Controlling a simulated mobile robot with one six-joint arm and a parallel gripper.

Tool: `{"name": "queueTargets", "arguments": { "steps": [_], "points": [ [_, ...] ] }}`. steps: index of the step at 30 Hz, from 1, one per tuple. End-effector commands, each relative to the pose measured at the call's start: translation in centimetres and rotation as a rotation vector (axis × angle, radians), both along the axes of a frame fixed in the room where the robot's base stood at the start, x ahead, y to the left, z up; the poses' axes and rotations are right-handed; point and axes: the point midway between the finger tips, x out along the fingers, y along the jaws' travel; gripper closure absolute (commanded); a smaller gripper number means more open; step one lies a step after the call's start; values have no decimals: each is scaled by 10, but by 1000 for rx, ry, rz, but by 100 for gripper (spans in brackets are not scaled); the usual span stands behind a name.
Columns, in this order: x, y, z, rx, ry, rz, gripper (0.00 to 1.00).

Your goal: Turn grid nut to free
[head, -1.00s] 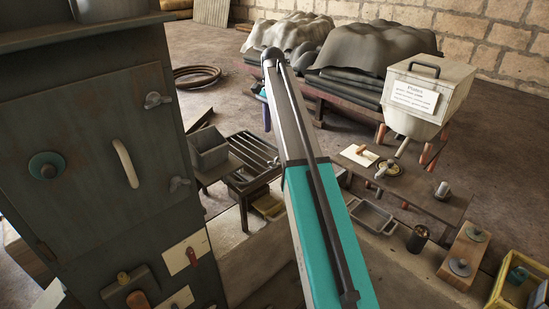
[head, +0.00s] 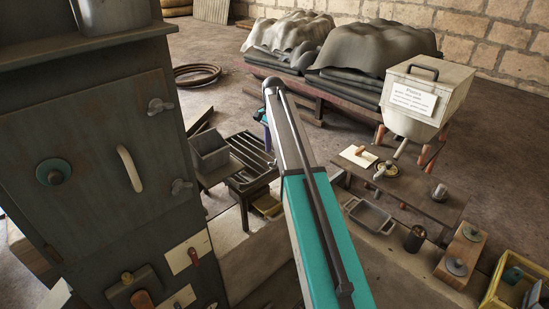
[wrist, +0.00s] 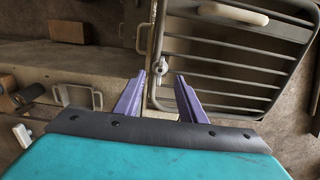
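In the wrist view, a dark slatted grid (wrist: 237,62) with a pale handle (wrist: 233,13) fills the upper right. A small silvery nut (wrist: 162,67) sits on an upright bar beside the grid's left edge. My gripper (wrist: 160,77) has two purple fingers spread apart, with clear space between them. The nut shows between and just beyond the fingertips. I cannot see contact.
A dark cabinet (head: 90,130) with a pale handle stands at the left. A low bench (head: 425,192) with small parts is at the right.

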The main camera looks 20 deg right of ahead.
Motion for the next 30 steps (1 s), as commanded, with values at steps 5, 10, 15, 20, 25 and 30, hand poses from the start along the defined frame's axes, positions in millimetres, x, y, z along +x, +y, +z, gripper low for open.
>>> {"name": "queueTargets", "arguments": {
  "steps": [5, 10, 15, 20, 25, 30],
  "points": [
    [-1, 0, -20, 0, 2, -1, 63],
    [-1, -1, -37, 1, 1, -1, 63],
    [-1, -1, -49, 1, 1, -1, 63],
    [0, -1, -54, 0, 0, -2, 63],
    [0, -2, -54, 0, 0, -2, 63],
    [0, -2, -54, 0, 0, -2, 77]
  ]
}}
